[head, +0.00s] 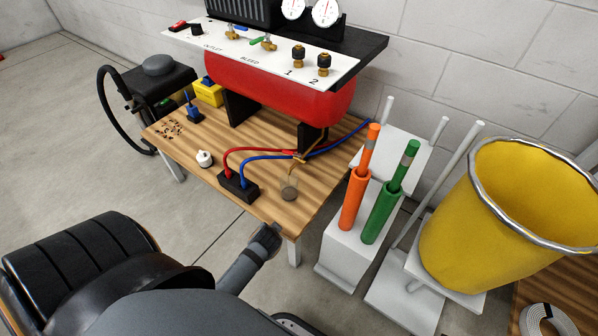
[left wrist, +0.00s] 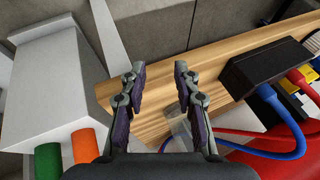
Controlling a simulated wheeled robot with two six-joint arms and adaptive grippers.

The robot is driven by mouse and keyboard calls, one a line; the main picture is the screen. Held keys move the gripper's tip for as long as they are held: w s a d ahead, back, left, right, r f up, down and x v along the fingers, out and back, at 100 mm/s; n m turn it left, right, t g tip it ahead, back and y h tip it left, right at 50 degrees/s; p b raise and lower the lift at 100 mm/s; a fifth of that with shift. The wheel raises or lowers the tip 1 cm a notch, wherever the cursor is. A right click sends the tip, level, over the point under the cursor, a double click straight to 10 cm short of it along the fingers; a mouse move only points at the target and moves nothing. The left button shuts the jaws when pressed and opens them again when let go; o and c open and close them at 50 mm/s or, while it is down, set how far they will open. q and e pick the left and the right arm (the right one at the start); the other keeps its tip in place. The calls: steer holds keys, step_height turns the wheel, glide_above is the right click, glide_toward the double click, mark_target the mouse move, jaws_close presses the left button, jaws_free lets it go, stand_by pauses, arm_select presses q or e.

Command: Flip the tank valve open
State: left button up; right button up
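A red tank (head: 285,95) sits on the wooden bench under a sloping white panel (head: 255,52). Two brass valves with small levers stand on the panel, one by the OUTLET label (head: 232,33) and one by the BLEED label (head: 267,43). I cannot tell which one is the tank valve, nor its exact lever position. My left gripper (head: 268,238) is at the bench's front corner, well below and apart from the panel. In the left wrist view its two fingers (left wrist: 160,68) are spread and empty, over the bench edge. My right gripper is not in view.
A black block (head: 238,186) with red and blue cables lies on the bench (head: 285,215). Orange (head: 353,200) and green (head: 382,212) holders stand to the right on a white stand (head: 345,250), beside a yellow bucket (head: 490,230). Two round knobs (head: 298,55) sit on the panel's right.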

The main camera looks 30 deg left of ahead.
mark_target(288, 154)
arm_select(q)
steer(key=w+a+r+m+t+y+b, duration=0.1)
steer(key=w+r, duration=0.1)
steer(key=w+a+r+m+t+y+b, duration=0.1)
steer(key=w+r+t+y, duration=0.1)
steer(key=w, duration=0.1)
steer(key=w+a+r+t+y+b, duration=0.1)
steer(key=w+a+r, duration=0.1)
steer(key=w, duration=0.1)
steer(key=shift+m+t+y+b, duration=0.3)
steer(key=shift+m+b, duration=0.1)
steer(key=w+d+r+m+t+y+b, duration=0.1)
steer(key=w+d+r+m+t+b, duration=0.2)
steer(key=w+r+m+t, duration=0.35)
steer(key=shift+g, duration=0.55)
steer(key=x, duration=0.6)
steer(key=r+x, duration=0.1)
steer(key=x, duration=0.3)
steer(key=shift+a+r, duration=0.15)
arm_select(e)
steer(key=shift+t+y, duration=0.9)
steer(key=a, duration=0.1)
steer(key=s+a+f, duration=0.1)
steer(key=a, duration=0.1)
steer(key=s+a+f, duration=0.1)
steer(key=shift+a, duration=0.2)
arm_select(q)
steer(key=shift+c, duration=0.3)
jaws_close()
